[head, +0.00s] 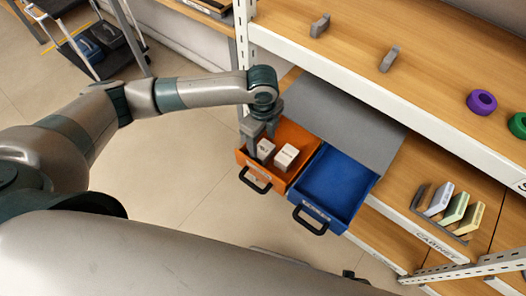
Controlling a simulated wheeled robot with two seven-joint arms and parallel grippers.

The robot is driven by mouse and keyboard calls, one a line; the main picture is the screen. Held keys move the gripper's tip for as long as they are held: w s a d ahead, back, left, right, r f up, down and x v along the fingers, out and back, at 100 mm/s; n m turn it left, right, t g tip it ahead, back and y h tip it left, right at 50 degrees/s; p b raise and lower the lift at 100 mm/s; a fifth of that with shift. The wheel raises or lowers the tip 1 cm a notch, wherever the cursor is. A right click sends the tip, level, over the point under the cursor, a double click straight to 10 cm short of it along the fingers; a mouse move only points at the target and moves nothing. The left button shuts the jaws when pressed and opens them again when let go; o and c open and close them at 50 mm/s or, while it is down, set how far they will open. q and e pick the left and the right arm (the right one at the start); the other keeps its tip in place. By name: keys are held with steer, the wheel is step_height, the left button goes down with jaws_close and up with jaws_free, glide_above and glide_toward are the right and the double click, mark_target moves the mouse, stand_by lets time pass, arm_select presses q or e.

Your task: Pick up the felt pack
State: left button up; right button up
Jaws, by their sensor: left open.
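Two small pale packs with labels lie in the open orange drawer (284,133). One pack (265,149) is at my left gripper, and the other pack (286,156) is just to its right. The labels are too small to read, so I cannot tell which is the felt pack. My left gripper (260,142) points down into the orange drawer, open, with its fingers close to the left pack. The fingers partly hide this pack, and I cannot tell whether they touch it. My right gripper is out of view.
An empty blue drawer (336,186) stands open right beside the orange one. A shelf (345,40) with grey blocks, a purple ring (481,102) and a green ring (518,125) overhangs behind. A rack with upright cards (455,209) is at right. A white post (243,50) stands near my left wrist.

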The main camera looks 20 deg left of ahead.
mark_target(263, 149)
arm_select(q)
steer(key=shift+d+f, duration=0.1)
steer(key=shift+f, duration=2.5)
steer(key=c, duration=0.7)
